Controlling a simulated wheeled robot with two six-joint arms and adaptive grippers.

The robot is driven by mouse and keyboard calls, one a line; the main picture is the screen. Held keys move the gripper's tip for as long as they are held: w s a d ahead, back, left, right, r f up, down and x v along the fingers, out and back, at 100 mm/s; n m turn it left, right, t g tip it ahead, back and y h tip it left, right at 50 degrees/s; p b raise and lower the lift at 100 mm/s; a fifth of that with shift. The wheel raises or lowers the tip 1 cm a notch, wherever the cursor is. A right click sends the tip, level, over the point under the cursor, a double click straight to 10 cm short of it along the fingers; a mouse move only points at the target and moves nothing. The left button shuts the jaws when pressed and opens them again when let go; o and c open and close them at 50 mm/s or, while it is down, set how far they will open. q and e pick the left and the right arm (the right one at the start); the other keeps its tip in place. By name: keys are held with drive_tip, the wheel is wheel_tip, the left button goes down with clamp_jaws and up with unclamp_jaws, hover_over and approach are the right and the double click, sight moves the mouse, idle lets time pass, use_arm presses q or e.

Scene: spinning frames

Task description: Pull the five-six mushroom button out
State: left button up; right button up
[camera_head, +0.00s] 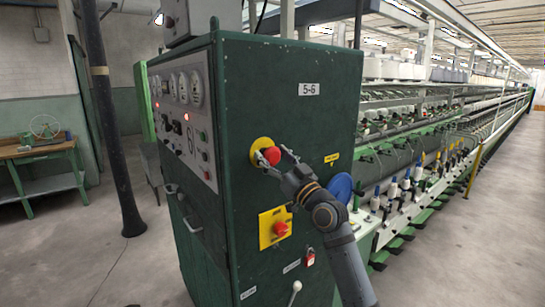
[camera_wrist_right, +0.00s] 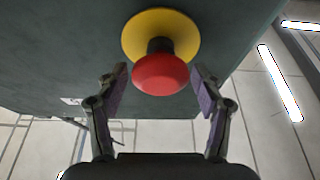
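The red mushroom button (camera_head: 272,156) on its yellow round plate (camera_head: 258,145) sits on the side of the dark green cabinet (camera_head: 285,90), below the "5-6" label (camera_head: 309,89). In the right wrist view the red button head (camera_wrist_right: 160,74) stands out from the yellow plate (camera_wrist_right: 160,30) on a dark stem. My right gripper (camera_head: 272,158) is at the button. In the wrist view its two fingers (camera_wrist_right: 160,88) are open, one on each side of the red head, with gaps between. My left gripper is not in view.
A red switch (camera_head: 281,229) on a yellow square plate is lower on the same cabinet face. A lever (camera_head: 295,290) and a red padlock-like item (camera_head: 310,258) are below. A blue disc (camera_head: 341,187) and the spinning frame are to the right. A dark pole (camera_head: 110,130) stands left.

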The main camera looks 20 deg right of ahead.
drive_tip(key=shift+s, duration=0.1)
drive_tip(key=shift+s+d+f, duration=0.15)
drive_tip(key=shift+s+f, duration=0.1)
drive_tip(key=v, duration=0.6)
drive_tip(key=shift+s, duration=0.4)
drive_tip(key=shift+w, duration=0.1)
drive_tip(key=shift+d, duration=0.1)
